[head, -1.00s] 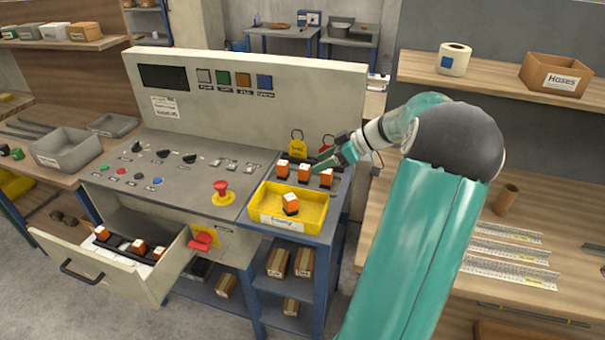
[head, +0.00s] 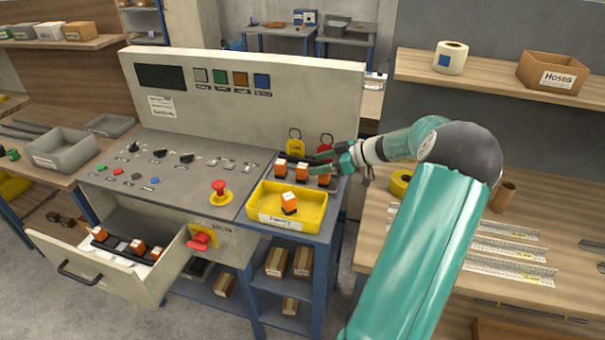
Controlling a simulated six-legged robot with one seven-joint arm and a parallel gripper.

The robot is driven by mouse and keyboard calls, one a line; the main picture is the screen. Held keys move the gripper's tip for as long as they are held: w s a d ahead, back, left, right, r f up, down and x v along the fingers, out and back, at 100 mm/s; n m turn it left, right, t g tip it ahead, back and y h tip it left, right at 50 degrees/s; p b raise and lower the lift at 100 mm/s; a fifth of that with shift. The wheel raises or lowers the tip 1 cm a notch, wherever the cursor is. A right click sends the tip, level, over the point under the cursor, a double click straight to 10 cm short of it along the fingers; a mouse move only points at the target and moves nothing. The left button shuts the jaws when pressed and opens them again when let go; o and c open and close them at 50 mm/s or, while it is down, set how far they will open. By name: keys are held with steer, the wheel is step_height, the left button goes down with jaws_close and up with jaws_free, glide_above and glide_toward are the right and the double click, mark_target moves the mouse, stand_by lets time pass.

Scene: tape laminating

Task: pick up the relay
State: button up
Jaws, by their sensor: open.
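Orange-and-white relays show in several places in the head view. A row of three, with the middle relay (head: 302,171), stands on the right end of the console behind the yellow tray (head: 262,219). One relay (head: 289,202) sits alone in that tray. More relays, such as the drawer relay (head: 137,246), stand in the open drawer (head: 100,270). My gripper (head: 318,158) is open and empty, just above and behind the row, between the middle and right relays. Its fingers point left. I cannot tell whether it touches a relay.
The console panel (head: 240,95) rises behind the controls. A red emergency knob (head: 220,187) stands left of the tray. A workbench (head: 535,215) with metal strips lies to the right.

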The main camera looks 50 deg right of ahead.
mark_target(304, 166)
steer(key=x, duration=0.5)
steer(key=shift+r, duration=0.15)
steer(key=c, duration=1.1)
steer(key=shift+r, duration=0.15)
step_height(304, 166, up, 10)
steer(key=shift+f, duration=0.1)
steer(key=shift+s, duration=0.1)
